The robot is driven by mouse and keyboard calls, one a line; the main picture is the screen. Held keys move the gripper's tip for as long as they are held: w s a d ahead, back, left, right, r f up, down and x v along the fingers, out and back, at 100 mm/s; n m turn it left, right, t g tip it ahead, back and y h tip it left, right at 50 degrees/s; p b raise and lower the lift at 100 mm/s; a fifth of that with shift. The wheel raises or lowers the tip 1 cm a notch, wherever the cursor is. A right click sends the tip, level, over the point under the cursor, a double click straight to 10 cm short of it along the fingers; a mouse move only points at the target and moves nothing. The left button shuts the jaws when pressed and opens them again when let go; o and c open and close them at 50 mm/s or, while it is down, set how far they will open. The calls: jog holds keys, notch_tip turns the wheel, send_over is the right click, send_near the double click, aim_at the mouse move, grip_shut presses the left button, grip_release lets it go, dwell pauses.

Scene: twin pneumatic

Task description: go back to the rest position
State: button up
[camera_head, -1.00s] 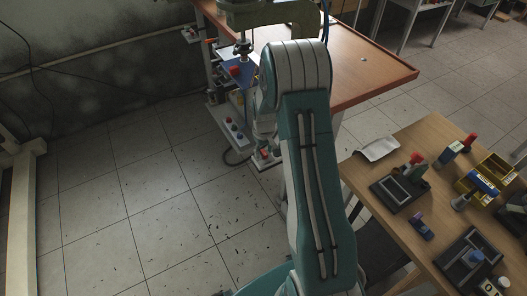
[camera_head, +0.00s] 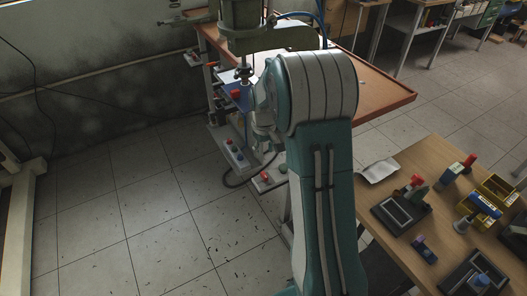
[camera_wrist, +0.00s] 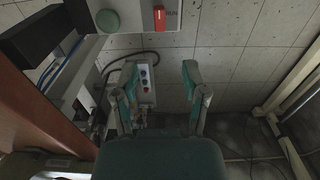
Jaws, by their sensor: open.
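My gripper (camera_wrist: 160,72) shows in the wrist view with its two teal fingers spread apart and nothing held between them. In that view a light control box with small buttons (camera_wrist: 145,88) appears beyond and between the fingers, close to the left one. In the head view my arm fills the middle, bent in front of the press bench, and my gripper is hidden behind it.
The press (camera_head: 240,30) stands on a brown bench (camera_head: 385,98). Button boxes (camera_head: 236,158) stand low beside it. A wooden table (camera_head: 435,170) with trays, stamps and a yellow bin (camera_head: 497,190) is at right. Tiled floor (camera_head: 130,215) at left is clear.

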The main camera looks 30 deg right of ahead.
jog(key=shift+r, duration=0.1)
jog(key=s+a+r+t, duration=0.1)
jog(key=s+a+r, duration=0.35)
jog(key=r, duration=0.35)
jog(key=s+a+r+t, duration=0.2)
jog(key=s+a+r, duration=0.2)
jog(key=s+r, duration=0.3)
jog(key=s+a+r+t, duration=0.1)
jog(key=s+a+r, duration=0.1)
jog(key=s, duration=0.5)
jog(key=s+a+r+t, duration=0.1)
jog(key=s+a+r, duration=0.2)
jog(key=s, duration=0.4)
jog(key=shift+a+m+t, duration=0.3)
jog(key=shift+a+m, duration=0.05)
jog(key=shift+m, duration=0.05)
